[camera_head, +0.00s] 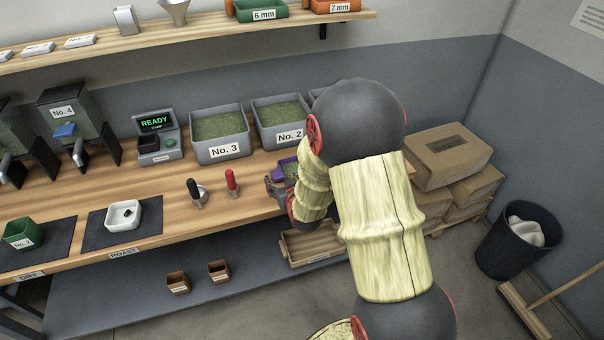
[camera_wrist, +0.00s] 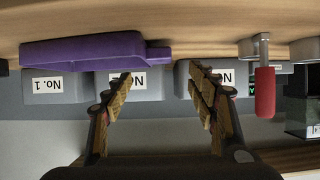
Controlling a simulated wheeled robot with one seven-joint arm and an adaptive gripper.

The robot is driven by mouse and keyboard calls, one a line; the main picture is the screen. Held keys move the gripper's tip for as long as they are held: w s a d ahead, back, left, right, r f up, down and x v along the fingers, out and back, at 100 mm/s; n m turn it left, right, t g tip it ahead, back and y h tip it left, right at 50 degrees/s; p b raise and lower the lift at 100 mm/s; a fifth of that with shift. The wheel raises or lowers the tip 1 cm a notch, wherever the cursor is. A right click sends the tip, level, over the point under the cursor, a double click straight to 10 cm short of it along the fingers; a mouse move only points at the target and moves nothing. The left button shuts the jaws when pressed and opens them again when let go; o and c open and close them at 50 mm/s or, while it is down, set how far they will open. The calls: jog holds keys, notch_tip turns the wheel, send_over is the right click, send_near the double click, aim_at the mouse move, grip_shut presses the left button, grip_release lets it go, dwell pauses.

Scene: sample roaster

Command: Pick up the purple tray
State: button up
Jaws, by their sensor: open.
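The purple tray (camera_head: 289,168) stands on the wooden bench in front of the No. 2 bin, mostly hidden behind my arm in the head view. Something greenish shows inside it. In the wrist view, which is upside down, the purple tray (camera_wrist: 85,53) lies at upper left, with a short tab at its right end. My gripper (camera_wrist: 165,78) is open, and nothing is held between its fingers. The tab appears near the left finger's tip; I cannot tell whether they touch.
The No. 3 bin (camera_head: 220,150) and No. 2 bin (camera_head: 268,108) stand behind, holding green beans. A red-handled tool (camera_head: 231,182) and a black-handled one (camera_head: 195,192) stand left of my gripper; the red handle (camera_wrist: 265,92) shows in the wrist view. A wooden crate (camera_head: 312,243) is below.

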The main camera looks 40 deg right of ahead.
aim_at(277, 173)
jog(key=b+x, duration=0.2)
jog(key=x, duration=0.5)
jog(key=shift+w+d+f, duration=0.15)
jog(key=shift+w+f, duration=0.1)
jog(key=shift+f, duration=0.05)
jog(key=c, duration=0.4)
jog(key=c, duration=1.1)
jog(key=shift+o, duration=0.2)
jog(key=shift+r, duration=0.15)
